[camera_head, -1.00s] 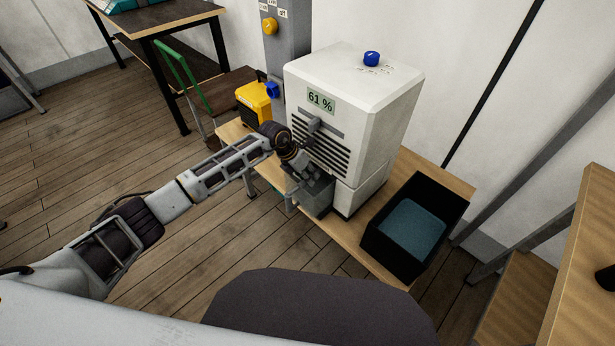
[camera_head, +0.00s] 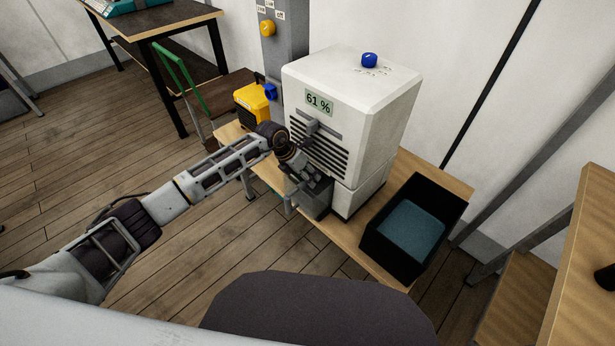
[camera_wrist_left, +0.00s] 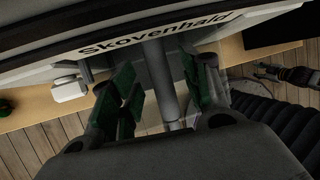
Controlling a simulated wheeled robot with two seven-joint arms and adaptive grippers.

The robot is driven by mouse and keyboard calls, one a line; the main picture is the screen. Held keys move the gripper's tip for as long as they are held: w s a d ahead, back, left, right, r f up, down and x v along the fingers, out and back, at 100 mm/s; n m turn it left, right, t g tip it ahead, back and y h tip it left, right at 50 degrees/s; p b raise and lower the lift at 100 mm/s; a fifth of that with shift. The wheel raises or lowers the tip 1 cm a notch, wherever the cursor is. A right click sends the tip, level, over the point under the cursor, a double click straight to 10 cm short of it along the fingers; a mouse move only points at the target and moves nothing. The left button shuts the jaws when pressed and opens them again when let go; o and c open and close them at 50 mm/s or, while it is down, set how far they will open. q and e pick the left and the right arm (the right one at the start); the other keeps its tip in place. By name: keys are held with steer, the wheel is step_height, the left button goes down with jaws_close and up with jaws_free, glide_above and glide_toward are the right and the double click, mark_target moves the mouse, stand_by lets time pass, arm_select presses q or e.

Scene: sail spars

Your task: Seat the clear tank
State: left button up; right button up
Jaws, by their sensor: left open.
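The white machine (camera_head: 345,125) stands on a wooden bench, its display reading 61 %. The tank, a greyish box (camera_head: 318,204), is at the lower left front of the machine; my gripper partly hides it. I cannot tell whether it is fully in. My left gripper (camera_head: 312,184) is at the tank's front. In the left wrist view its green-padded fingers (camera_wrist_left: 165,95) are open on either side of a grey bar (camera_wrist_left: 160,82), with gaps showing. The machine's lettered white edge (camera_wrist_left: 155,35) is just above them.
A black bin (camera_head: 378,238) with a blue-green inside stands right of the machine on the bench (camera_head: 450,180). A yellow case (camera_head: 251,103) is behind my left wrist. A grey post (camera_head: 285,50) rises behind it. The floor at left is clear.

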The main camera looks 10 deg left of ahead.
arm_select(q)
steer(key=v, duration=1.1)
steer(key=shift+r, duration=0.15)
steer(key=shift+a, duration=0.1)
stand_by(0.3)
